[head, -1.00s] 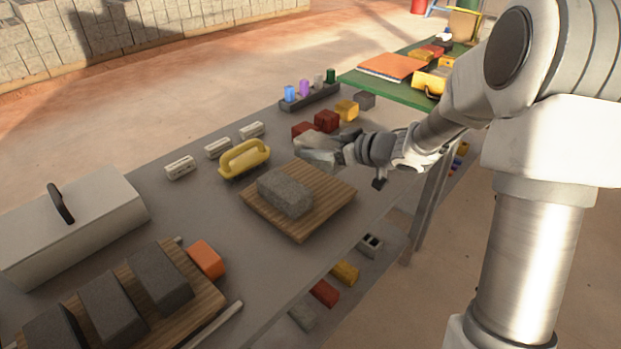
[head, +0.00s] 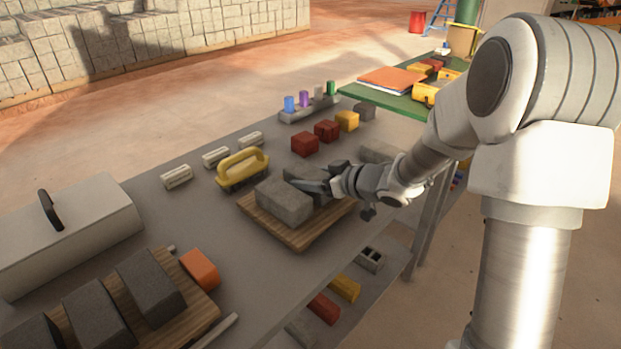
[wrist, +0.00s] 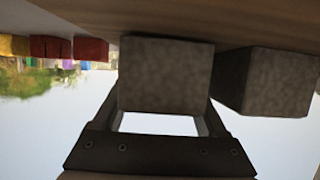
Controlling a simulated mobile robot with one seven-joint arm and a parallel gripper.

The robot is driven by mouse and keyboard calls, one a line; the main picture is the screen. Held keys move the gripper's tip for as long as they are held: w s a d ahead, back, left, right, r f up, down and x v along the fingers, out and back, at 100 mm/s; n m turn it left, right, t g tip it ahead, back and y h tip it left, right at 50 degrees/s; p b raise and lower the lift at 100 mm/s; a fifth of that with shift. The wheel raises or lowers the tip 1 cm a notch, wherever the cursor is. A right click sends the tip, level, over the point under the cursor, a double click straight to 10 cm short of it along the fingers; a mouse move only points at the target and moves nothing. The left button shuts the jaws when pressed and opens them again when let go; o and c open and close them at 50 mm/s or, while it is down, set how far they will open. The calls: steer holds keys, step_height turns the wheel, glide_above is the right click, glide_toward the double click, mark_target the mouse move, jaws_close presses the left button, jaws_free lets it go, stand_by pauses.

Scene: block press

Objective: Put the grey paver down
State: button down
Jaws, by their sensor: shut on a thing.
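My gripper (head: 322,184) is shut on a grey paver (head: 304,174) at the right part of a small wooden board (head: 300,238). In the wrist view, which looks upside down, the held paver (wrist: 165,75) sits between the two fingers, its far face at or very near the wood (wrist: 200,18). I cannot tell whether it bears fully on the board. A second grey paver (head: 282,202) lies on the board just left of the held one; it also shows in the wrist view (wrist: 265,82), with a narrow gap between them. My fingers hide part of the held paver.
A yellow-handled brush (head: 242,168) stands behind the board. Red blocks (head: 305,143) and a pale grey block (head: 376,152) lie beyond. Dark pavers (head: 150,283) on another board and an orange block (head: 200,268) are at the front left.

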steer(key=shift+f, duration=0.1)
jaws_free()
